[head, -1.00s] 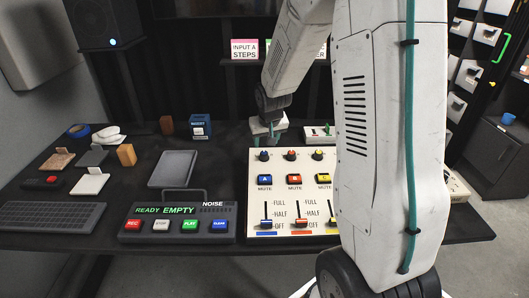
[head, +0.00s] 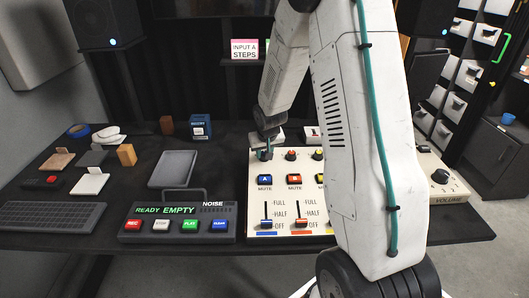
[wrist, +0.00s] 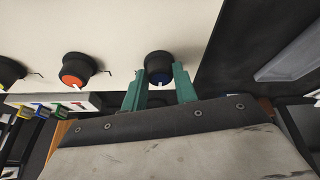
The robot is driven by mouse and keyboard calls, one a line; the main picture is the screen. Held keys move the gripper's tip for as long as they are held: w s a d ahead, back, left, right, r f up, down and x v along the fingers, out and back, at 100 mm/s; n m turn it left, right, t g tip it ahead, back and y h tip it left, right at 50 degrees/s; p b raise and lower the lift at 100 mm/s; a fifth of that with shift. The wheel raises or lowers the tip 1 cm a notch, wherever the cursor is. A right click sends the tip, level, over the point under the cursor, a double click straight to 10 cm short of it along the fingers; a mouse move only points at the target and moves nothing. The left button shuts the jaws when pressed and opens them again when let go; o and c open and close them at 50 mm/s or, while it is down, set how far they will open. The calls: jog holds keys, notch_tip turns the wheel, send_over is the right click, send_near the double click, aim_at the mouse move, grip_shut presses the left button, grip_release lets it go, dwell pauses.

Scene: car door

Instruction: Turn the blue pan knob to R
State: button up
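The blue pan knob (wrist: 159,66) is on the cream mixer panel (head: 256,195), at its upper left in the head view. In the wrist view its white pointer mark points straight down the picture, towards my gripper. My gripper (wrist: 159,78) is open, with one teal finger on each side of the knob. The fingertips overlap the knob's sides in the wrist view; I cannot tell whether they touch it. In the head view, my gripper (head: 265,153) is over the knob and mostly hides it.
The red pan knob (head: 291,155) is beside it, with a yellow one (head: 317,155) further right. Mute buttons (head: 265,180) and faders (head: 266,223) are nearer the front. A recorder (head: 180,222) stands left of the panel. My arm hides the panel's right part.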

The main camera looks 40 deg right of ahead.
jog(key=c, duration=0.4)
jog(key=shift+o, duration=0.2)
jog(key=shift+m, duration=0.5)
jog(key=m+g+h, duration=0.1)
jog(key=m, duration=0.4)
jog(key=shift+w+a, duration=0.1)
jog(key=shift+a, duration=0.05)
jog(key=m+g+h, duration=0.1)
jog(key=m, duration=0.5)
jog(key=o, duration=1)
